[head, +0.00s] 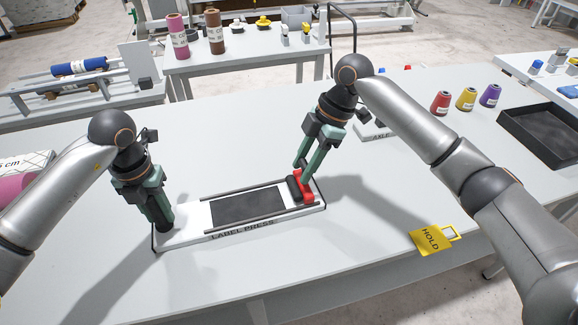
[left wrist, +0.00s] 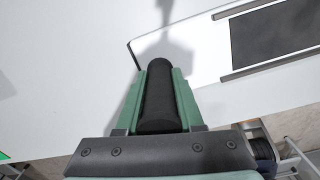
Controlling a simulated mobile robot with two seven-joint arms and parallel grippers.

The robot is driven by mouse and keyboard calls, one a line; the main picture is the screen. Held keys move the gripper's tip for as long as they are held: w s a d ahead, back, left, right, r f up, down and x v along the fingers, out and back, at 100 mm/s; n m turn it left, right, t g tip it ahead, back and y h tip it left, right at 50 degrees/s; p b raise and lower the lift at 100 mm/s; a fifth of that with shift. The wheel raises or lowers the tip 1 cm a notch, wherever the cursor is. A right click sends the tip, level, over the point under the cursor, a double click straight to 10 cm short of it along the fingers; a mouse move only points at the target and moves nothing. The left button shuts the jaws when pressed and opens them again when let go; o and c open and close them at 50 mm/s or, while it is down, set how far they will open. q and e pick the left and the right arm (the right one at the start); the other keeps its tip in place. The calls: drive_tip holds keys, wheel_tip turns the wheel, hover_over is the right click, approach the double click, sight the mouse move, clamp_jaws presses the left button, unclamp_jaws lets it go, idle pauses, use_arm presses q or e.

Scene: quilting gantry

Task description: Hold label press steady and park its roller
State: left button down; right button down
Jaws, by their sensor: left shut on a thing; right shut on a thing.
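The label press (head: 175,240) is a long white base with a dark pad (head: 248,207) between two rails, lying flat on the pale table. My left gripper (head: 162,222) is shut on the upright black handle at its left end; in the left wrist view this handle (left wrist: 160,95) sits between the green fingers (left wrist: 158,75). The roller (head: 294,189) is black with a red carriage (head: 306,196) and stands at the right end of the rails, past the pad. My right gripper (head: 303,174) is shut at the roller; its fingers partly hide the exact grip.
A yellow HOLD tag (head: 430,241) lies near the front edge, right of the press. Red (head: 441,103), yellow (head: 466,99) and purple spools (head: 490,95) and a black tray (head: 548,135) stand at the right. Bare table lies in front of the press.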

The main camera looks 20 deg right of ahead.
use_arm(q)
drive_tip(key=shift+s+a+f, duration=0.1)
drive_tip(key=shift+a+f, duration=0.1)
drive_tip(key=shift+f, duration=0.15)
use_arm(e)
drive_tip(key=shift+w+d, duration=0.1)
drive_tip(key=shift+d, duration=0.2)
drive_tip(key=c, duration=0.7)
unclamp_jaws()
drive_tip(key=shift+d, duration=0.1)
drive_tip(key=o, duration=0.3)
drive_tip(key=v, duration=1.2)
drive_tip(key=shift+r, duration=0.1)
use_arm(q)
drive_tip(key=c, duration=0.8)
unclamp_jaws()
drive_tip(key=shift+c, duration=0.2)
drive_tip(key=o, duration=0.4)
drive_tip(key=shift+d+r, duration=0.15)
drive_tip(key=shift+r, duration=0.05)
